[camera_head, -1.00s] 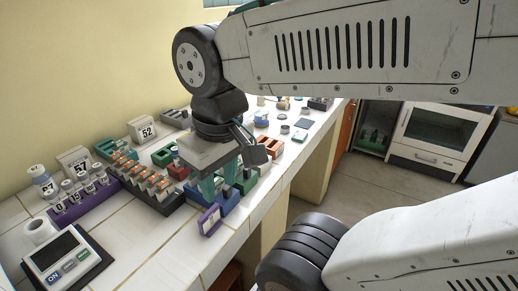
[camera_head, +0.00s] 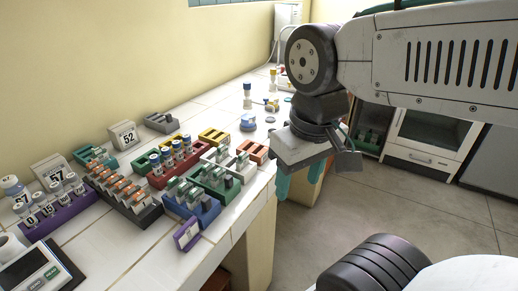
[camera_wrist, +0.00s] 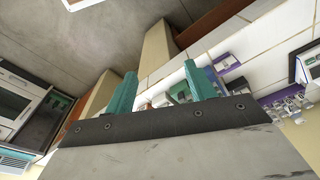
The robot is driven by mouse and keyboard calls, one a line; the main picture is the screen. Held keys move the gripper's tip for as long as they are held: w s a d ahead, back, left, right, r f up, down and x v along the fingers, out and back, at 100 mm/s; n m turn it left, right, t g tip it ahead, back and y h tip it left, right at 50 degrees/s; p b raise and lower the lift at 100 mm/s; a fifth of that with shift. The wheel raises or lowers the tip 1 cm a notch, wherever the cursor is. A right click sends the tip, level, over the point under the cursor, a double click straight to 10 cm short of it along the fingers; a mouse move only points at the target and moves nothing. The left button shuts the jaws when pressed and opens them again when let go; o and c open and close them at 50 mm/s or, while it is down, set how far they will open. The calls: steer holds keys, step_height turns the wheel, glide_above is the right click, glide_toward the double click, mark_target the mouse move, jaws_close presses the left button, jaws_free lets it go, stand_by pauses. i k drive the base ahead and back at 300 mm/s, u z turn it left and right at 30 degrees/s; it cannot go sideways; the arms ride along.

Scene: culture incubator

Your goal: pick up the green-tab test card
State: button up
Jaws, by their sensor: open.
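Small upright cards with greenish tops stand in a blue rack (camera_head: 205,219) near the bench's front edge. Similar cards stand in a green rack (camera_head: 222,188) behind it and a white rack (camera_head: 246,174) beyond that. I cannot tell which single card has the green tab. My gripper (camera_head: 298,178) is open and empty, its teal fingers pointing down. It is to the right of the racks, at or past the bench's front edge. In the wrist view, my gripper (camera_wrist: 160,82) has its fingers apart, with nothing between them but bench edge and floor behind.
A dark rack (camera_head: 146,216) of orange-topped items, a red rack (camera_head: 163,179) of blue-capped vials and a purple rack (camera_head: 58,219) of numbered vials stand left. Open floor (camera_head: 420,205) lies right of the bench.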

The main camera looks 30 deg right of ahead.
mark_target(222, 153)
steer(key=u, duration=0.45)
steer(key=k, duration=1.3)
steer(key=z, duration=0.05)
steer(key=i, duration=0.6)
steer(key=z, duration=0.85)
steer(key=i, duration=1.3)
steer(key=u, duration=0.2)
